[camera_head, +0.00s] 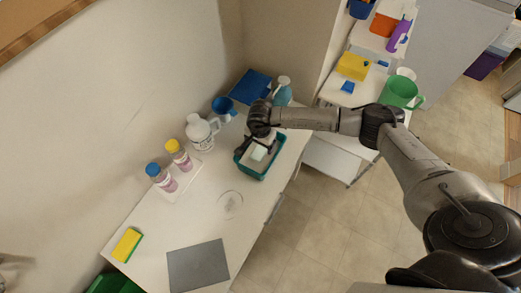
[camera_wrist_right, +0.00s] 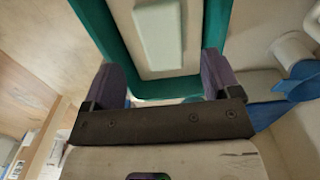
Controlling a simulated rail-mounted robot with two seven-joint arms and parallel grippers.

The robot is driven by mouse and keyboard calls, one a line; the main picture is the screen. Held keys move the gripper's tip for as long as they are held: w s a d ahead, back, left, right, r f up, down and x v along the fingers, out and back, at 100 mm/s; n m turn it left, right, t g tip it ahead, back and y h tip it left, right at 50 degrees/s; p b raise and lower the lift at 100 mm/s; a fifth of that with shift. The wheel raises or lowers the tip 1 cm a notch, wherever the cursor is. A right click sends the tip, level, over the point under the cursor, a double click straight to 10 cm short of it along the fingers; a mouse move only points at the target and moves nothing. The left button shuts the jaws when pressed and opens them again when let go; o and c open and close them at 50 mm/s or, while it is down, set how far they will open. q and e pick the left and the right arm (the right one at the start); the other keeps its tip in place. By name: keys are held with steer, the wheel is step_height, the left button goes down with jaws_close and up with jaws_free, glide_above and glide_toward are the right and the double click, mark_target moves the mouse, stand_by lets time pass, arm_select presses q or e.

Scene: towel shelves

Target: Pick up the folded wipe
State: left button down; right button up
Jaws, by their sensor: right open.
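The folded wipe (camera_head: 259,153) is a small pale, whitish rectangle inside a teal tray (camera_head: 246,169) on the white table. In the right wrist view the wipe (camera_wrist_right: 158,37) lies flat in the tray, just beyond my fingertips. My right gripper (camera_head: 256,146) is over the tray and partly hides its far side. In the right wrist view the right gripper (camera_wrist_right: 164,75) has its two dark fingers wide apart, with nothing between them. My left gripper is not in view.
A white jug (camera_head: 199,131), a blue cup (camera_head: 222,106) and a spray bottle (camera_head: 282,92) stand close around the tray. Two bottles with blue and yellow caps (camera_head: 178,155) stand further left. A grey mat (camera_head: 198,266) and a yellow-green sponge (camera_head: 127,245) lie nearer.

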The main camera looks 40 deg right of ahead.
mark_target(260, 151)
steer(key=shift+f+p, duration=0.55)
steer(key=shift+f, duration=1.9)
steer(key=shift+c, duration=0.4)
steer(key=c, duration=0.9)
